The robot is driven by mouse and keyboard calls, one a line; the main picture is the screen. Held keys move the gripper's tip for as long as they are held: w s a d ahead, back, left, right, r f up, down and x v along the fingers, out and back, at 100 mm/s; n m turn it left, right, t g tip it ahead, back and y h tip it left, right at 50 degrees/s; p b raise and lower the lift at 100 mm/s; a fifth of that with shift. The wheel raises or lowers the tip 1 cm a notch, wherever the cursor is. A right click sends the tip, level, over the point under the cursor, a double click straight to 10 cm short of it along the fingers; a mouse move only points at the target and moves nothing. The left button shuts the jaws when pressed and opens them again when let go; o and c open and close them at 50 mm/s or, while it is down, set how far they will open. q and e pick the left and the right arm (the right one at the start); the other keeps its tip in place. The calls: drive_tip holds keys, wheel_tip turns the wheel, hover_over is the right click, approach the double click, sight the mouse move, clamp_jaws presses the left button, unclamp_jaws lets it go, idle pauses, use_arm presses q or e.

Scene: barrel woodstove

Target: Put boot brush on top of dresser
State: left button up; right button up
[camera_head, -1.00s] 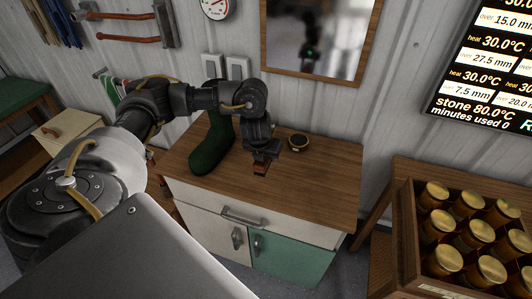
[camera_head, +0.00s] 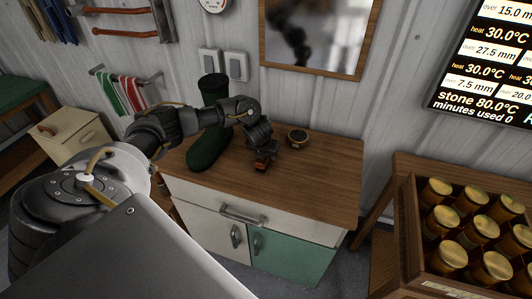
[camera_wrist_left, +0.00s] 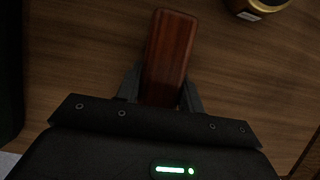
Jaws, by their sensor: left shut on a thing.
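The boot brush (camera_wrist_left: 169,55) shows in the left wrist view as a reddish-brown wooden block between my left gripper's fingers (camera_wrist_left: 160,92). My left gripper (camera_head: 262,163) is shut on it, low over the front middle of the dresser top (camera_head: 315,180). In the head view only a small orange-brown end of the brush shows below the gripper. I cannot tell whether the brush touches the wood. The dresser has a wooden top, a white drawer and door, and a green door. My right gripper is not in view.
A dark green boot (camera_head: 208,148) stands on the dresser left of my gripper. A small round tin (camera_head: 297,137) sits behind it to the right, and also shows in the left wrist view (camera_wrist_left: 258,8). The dresser's right side is clear. A crate of jars (camera_head: 413,245) stands at right.

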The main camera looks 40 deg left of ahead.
use_arm(q)
drive_tip(key=shift+f, duration=0.15)
drive_tip(key=o, duration=1.2)
drive_tip(key=shift+o, duration=0.5)
